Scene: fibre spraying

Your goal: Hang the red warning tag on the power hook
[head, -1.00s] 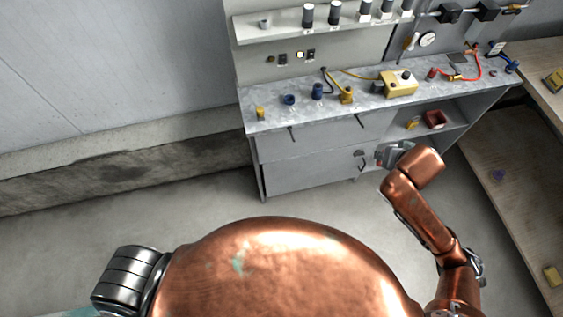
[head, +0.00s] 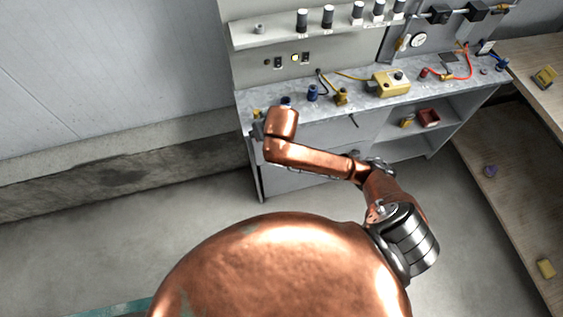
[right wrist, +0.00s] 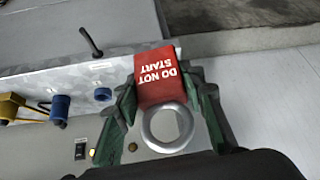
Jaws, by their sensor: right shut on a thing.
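The red warning tag (right wrist: 155,78) shows in the right wrist view, its white "DO NOT START" lettering upside down. A grey ring (right wrist: 168,128) shows at its lower edge. My right gripper (right wrist: 166,105) has its green fingers on both sides of the tag and is shut on it. In the head view my right gripper (head: 259,129) is at the bench's left end, mostly hidden behind my copper wrist; the tag cannot be made out there. A small dark peg (head: 267,62) on the back panel left of the switches may be the power hook. My left gripper is out of view.
The grey bench (head: 420,95) holds a blue fitting (head: 312,93), a yellow fitting (head: 341,96), a yellow box (head: 391,82) and a red cable (head: 463,72). A shelf with several black-and-white cylinders (head: 328,17) runs above. A wooden table (head: 530,150) stands at right. The floor is clear.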

